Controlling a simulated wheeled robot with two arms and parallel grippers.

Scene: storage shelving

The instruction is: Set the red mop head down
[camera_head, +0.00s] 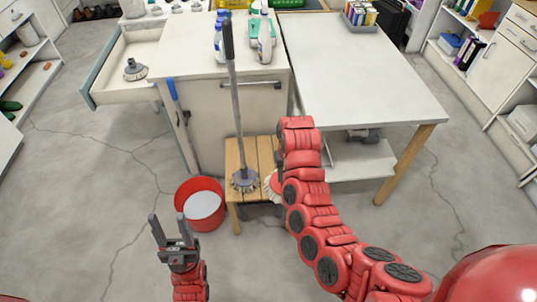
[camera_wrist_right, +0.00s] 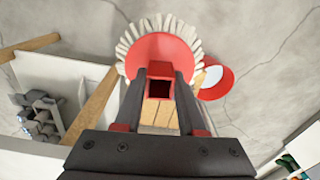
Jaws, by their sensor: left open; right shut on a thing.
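The red mop head (camera_wrist_right: 160,45) with its white fringe is between the fingertips of my right gripper (camera_wrist_right: 160,78) in the right wrist view. The gripper is shut on its red part. In the head view only a bit of the mop head's pale fringe (camera_head: 269,187) shows beside my right arm; the arm hides the rest and the right gripper. It is at the right side of a small slatted wooden stool (camera_head: 235,206); I cannot tell whether it touches the stool. My left gripper (camera_head: 168,222) is open and empty, low in front of the red bucket.
A long-handled grey brush (camera_head: 236,110) stands on the stool, leaning towards the counter (camera_head: 185,60). A red bucket (camera_head: 200,205) stands left of the stool. An open drawer (camera_head: 115,95) holds a small brush. A white table (camera_head: 365,85) is at right. Floor at left is clear.

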